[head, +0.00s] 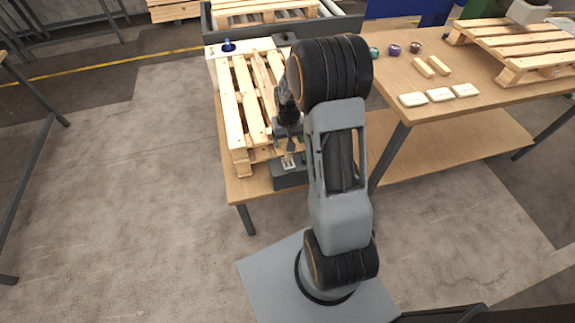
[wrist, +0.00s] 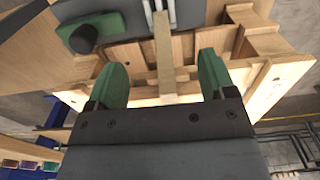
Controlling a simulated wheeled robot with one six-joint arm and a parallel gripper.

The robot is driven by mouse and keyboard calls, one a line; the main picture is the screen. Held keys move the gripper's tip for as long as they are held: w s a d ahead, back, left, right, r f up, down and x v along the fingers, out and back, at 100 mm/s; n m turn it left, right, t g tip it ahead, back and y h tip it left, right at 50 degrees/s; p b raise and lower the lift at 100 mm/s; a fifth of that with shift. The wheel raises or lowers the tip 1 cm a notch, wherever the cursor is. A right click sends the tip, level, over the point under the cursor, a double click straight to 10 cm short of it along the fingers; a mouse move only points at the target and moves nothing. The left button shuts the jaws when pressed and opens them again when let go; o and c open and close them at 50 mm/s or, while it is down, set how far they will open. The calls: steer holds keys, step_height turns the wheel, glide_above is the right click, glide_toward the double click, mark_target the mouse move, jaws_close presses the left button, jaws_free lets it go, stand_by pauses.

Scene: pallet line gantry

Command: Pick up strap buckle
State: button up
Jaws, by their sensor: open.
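The strap buckle (head: 289,162) looks like a small silvery wire frame at the front edge of the pallet table, above a dark block (head: 290,178). In the wrist view its silvery prongs (wrist: 172,13) show at the top edge, partly cut off. A tan strip (wrist: 163,55) runs down from between them. My gripper (wrist: 161,78) has green fingers spread wide apart. The strip lies between the fingers in the picture, with space on both sides; I cannot tell its depth. In the head view my gripper (head: 289,148) hangs just above the buckle, partly hidden by my arm.
A wooden pallet (head: 232,107) lies beside the gripper. A grey-green block with a black knob (wrist: 84,38) is near the left finger. The right table holds pale blocks (head: 440,95), small coloured parts (head: 395,50) and another pallet (head: 520,45).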

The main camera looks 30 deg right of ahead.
glide_above(288, 161)
step_height(288, 161, down, 6)
steer(key=shift+w+r, duration=0.1)
steer(key=shift+w, duration=0.05)
steer(key=shift+s+f+b, duration=0.2)
steer(key=shift+f+b, duration=0.2)
steer(key=shift+f, duration=2.25)
steer(key=c, duration=1)
